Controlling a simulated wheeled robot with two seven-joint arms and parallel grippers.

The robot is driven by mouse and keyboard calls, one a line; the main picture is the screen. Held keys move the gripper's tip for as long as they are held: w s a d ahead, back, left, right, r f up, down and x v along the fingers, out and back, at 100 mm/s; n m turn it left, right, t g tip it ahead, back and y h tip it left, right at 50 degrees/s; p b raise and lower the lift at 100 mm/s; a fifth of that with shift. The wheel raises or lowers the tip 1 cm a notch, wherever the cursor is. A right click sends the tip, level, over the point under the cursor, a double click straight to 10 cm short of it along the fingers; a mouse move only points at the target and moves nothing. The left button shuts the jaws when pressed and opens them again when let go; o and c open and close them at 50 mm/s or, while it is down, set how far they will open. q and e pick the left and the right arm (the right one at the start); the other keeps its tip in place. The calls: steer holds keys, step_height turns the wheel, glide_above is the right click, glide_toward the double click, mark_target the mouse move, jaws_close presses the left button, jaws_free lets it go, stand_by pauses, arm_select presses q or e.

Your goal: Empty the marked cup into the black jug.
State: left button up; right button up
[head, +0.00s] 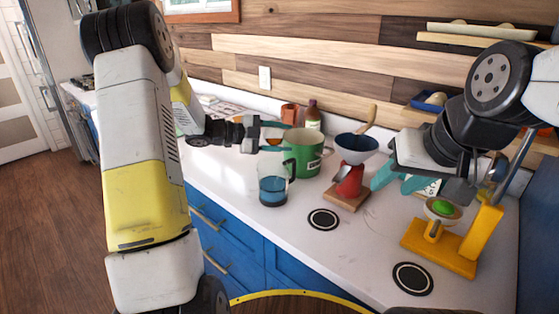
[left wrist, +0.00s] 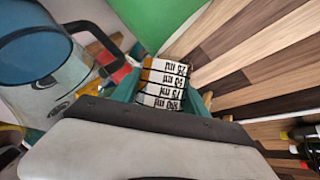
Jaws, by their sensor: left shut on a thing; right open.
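The marked cup (left wrist: 165,82) is between my left gripper's teal fingers (left wrist: 160,98) in the left wrist view. It has white bands with black ml figures and some orange showing. In the head view my left gripper (head: 273,138) is shut on it, above and behind the jug; the cup is small and partly hidden there. The clear jug (head: 272,185) with a black handle stands on the counter, with blue low in it. It also shows in the left wrist view (left wrist: 45,75), beside the cup. My right gripper (head: 395,181) is open and empty, above the counter's right side.
A green mug (head: 308,153) stands right behind the jug. A red stand with a dark blue funnel (head: 357,149) is to its right. A yellow stand (head: 440,245) with a small bowl sits below my right arm. Two black discs lie on the counter, its front middle otherwise clear.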

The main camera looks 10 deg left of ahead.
mark_target(278, 132)
arm_select(q)
steer(key=shift+s+r+m+t+h, duration=0.1)
steer(key=shift+r+m+t+h, duration=0.3)
steer(key=shift+r+m+t, duration=0.6)
stand_by(1.1)
steer(key=shift+s+d+r+m+h+p, duration=0.1)
steer(key=shift+s+m+h+p, duration=0.3)
steer(key=shift+s+m, duration=0.5)
stand_by(0.4)
steer(key=shift+s+r+m+h+p, duration=0.15)
steer(key=shift+r+m+p, duration=0.2)
steer(key=shift+m, duration=0.3)
steer(key=shift+s+r+m+h+p, duration=0.1)
steer(key=shift+r+m+h+p, duration=0.05)
steer(key=shift+m+p, duration=0.4)
stand_by(1.0)
